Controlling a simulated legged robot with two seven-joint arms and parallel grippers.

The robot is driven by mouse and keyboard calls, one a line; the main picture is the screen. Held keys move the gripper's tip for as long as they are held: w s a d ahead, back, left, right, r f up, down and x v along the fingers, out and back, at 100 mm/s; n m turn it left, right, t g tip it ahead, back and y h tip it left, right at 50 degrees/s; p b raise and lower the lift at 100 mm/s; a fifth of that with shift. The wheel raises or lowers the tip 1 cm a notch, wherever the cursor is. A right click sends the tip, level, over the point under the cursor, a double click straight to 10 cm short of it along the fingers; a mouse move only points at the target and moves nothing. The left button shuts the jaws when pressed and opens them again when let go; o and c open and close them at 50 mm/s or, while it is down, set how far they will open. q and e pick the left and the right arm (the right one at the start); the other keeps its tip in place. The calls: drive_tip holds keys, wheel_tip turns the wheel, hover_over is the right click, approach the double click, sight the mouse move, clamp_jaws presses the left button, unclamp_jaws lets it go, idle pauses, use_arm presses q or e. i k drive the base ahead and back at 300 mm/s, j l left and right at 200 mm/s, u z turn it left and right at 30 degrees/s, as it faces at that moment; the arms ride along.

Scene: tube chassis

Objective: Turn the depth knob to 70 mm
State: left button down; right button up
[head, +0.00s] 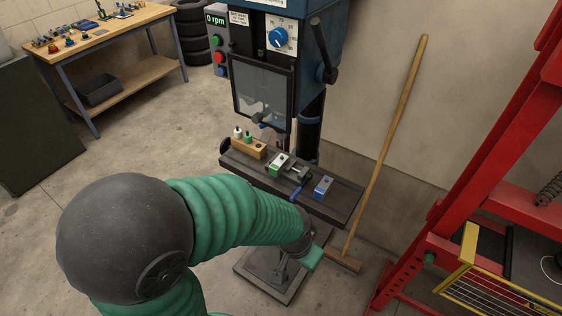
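The blue depth knob (278,38) sits on a white dial plate with numbers, high on the front of the drill press (247,20). Its numbers and pointer are too small to read surely. My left arm comes in from the lower left and reaches right, in front of the press. My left gripper (306,262) is below the press table's front edge, far below the knob and apart from it. Its fingers are small and partly hidden, so I cannot tell if they are open. My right gripper is not in view.
The press table (338,204) holds a wooden block with small bottles (249,146), a vise (290,168) and a blue block (323,186). A clear guard (263,92) and black lever (321,50) are near the knob. A broom (388,140) and red frame (470,170) stand right.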

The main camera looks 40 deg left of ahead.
sight(279, 37)
drive_tip(key=u, duration=1.3)
